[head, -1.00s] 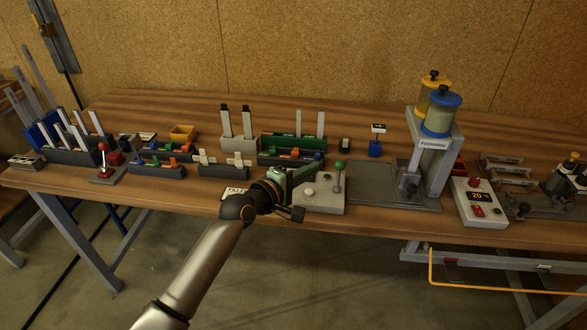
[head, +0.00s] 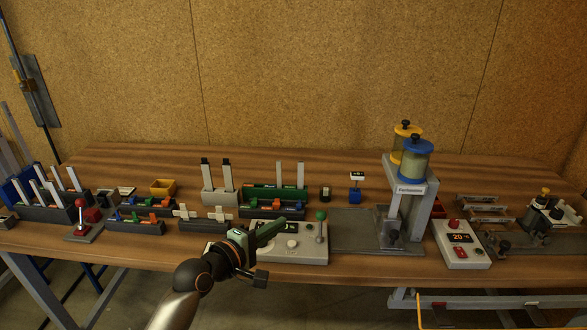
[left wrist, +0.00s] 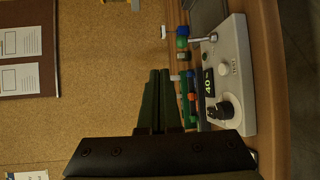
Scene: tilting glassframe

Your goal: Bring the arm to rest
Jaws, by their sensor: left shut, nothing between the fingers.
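My left gripper (head: 268,232) is in the lower middle of the head view, in front of and above the grey control box (head: 305,255) at the table's front edge. Its dark green fingers are together with nothing between them. In the left wrist view the closed fingers (left wrist: 158,100) point at the corkboard wall. The same control box (left wrist: 237,70) stands to their right there, with a dial and a display reading 40. In the head view the gripper partly hides the box's left part. My right gripper is not in view.
The table's back strip is clear.

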